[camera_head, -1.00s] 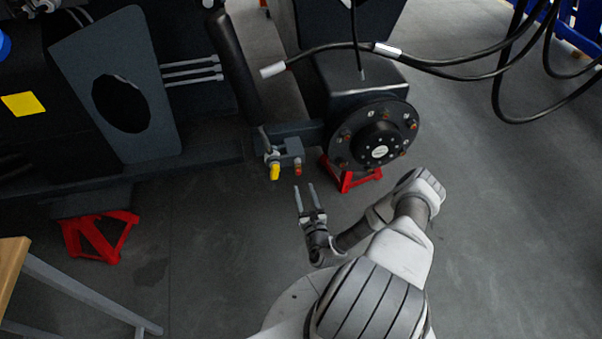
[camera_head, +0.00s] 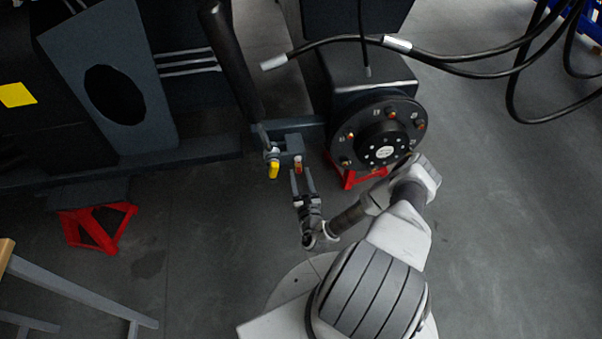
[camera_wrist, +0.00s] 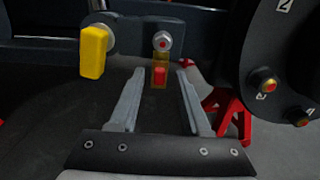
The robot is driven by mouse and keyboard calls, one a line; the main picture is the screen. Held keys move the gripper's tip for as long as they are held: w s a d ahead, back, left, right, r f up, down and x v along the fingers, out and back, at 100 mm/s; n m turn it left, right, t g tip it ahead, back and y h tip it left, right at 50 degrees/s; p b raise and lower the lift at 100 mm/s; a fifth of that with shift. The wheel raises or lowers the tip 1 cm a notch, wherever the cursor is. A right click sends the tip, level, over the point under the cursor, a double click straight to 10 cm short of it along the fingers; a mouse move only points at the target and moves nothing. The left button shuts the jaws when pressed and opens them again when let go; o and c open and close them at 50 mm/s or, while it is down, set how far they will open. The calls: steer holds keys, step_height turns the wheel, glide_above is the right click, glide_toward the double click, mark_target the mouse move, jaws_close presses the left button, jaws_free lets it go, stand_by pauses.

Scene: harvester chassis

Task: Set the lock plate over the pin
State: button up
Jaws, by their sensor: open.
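In the wrist view, a grey bracket (camera_wrist: 130,30) carries a round pin with a red centre (camera_wrist: 162,42) on its right. An amber, see-through plate with a red lower part (camera_wrist: 160,74) hangs just below this pin. A solid yellow piece (camera_wrist: 94,54) hangs at the left stud of the bracket. I cannot tell which piece is the lock plate. My gripper (camera_wrist: 160,75) is open, its fingertips left and right of the amber plate in the picture; depth is unclear. In the head view, my gripper (camera_head: 302,172) is just below the bracket (camera_head: 290,146) and the yellow piece (camera_head: 274,170).
A dark wheel hub with bolts (camera_head: 384,140) stands close to the right of the bracket. A red stand (camera_head: 350,178) is beneath it, another (camera_head: 98,226) at the left. Black hoses (camera_head: 450,62) hang at the upper right.

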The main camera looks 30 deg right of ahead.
stand_by(0.3)
jaws_close()
stand_by(0.4)
steer(key=shift+w+a+r+m+b, duration=0.2)
steer(key=shift+a+r+m, duration=0.45)
steer(key=shift+m, duration=2.35)
steer(key=shift+w+a+r+m+b, duration=0.15)
steer(key=shift+a+r+m, duration=0.45)
steer(key=shift+m, duration=2.4)
steer(key=shift+w+a+r+m+b, duration=0.15)
steer(key=shift+a+r+m, duration=0.5)
steer(key=shift+m, duration=2.35)
steer(key=shift+w, duration=0.1)
jaws_free()
